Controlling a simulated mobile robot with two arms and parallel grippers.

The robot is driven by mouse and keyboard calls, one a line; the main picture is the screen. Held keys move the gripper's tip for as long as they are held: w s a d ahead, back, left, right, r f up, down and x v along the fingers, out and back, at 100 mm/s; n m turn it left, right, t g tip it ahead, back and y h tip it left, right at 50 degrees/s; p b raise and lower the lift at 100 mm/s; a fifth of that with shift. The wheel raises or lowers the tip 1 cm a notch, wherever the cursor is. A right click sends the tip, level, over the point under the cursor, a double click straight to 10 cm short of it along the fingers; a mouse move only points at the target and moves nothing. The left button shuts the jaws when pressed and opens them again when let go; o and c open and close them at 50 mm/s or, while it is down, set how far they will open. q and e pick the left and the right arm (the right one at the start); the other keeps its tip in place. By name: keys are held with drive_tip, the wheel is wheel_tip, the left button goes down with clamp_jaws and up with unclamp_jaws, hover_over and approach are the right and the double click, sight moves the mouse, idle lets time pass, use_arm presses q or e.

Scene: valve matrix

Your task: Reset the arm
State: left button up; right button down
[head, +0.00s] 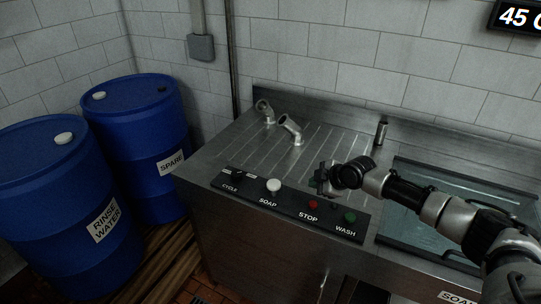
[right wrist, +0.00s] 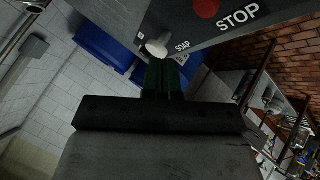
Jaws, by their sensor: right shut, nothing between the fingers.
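My right arm reaches in from the right in the head view. Its gripper (head: 318,183) hangs over the back edge of the black control panel (head: 330,222), right of the white SOAP knob (head: 273,185) and behind the red STOP button (head: 313,204). In the right wrist view the gripper's dark fingers (right wrist: 166,74) are together and empty. The white knob (right wrist: 157,48) shows just beyond their tips there; in the head view a gap separates them. The red button also shows in the wrist view (right wrist: 207,8). My left arm is not in view.
The panel also has a green WASH button (head: 350,217) and a CYCLE control. A steel counter (head: 225,150) carries two taps (head: 291,130). A glass-covered basin (head: 400,230) lies under my right arm. Blue barrels (head: 140,110) stand left.

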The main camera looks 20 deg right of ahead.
drive_tip(key=s+a+f+m+g+y, duration=0.15)
drive_tip(key=s+a+f, duration=0.25)
drive_tip(key=s+a, duration=0.65)
drive_tip(key=s+a+f+g, duration=0.2)
drive_tip(key=s+a+f, duration=0.3)
drive_tip(key=s+a, duration=0.55)
drive_tip(key=s+d+r+m+g+h, duration=0.1)
drive_tip(key=s+d+r+m+h, duration=0.1)
drive_tip(key=s+m, duration=0.45)
drive_tip(key=s+d+r+m+g+h, duration=0.1)
drive_tip(key=s+d+r+m+h, duration=0.2)
drive_tip(key=s, duration=0.6)
wheel_tip(320, 180, down, 32)
drive_tip(key=s+b, duration=0.1)
drive_tip(key=b, duration=0.2)
drive_tip(key=s+d+f+g+b, duration=0.1)
drive_tip(key=s+d+f+g, duration=0.1)
drive_tip(key=s+f, duration=1.3)
drive_tip(key=shift+s+f, duration=0.15)
drive_tip(key=shift+s, duration=0.05)
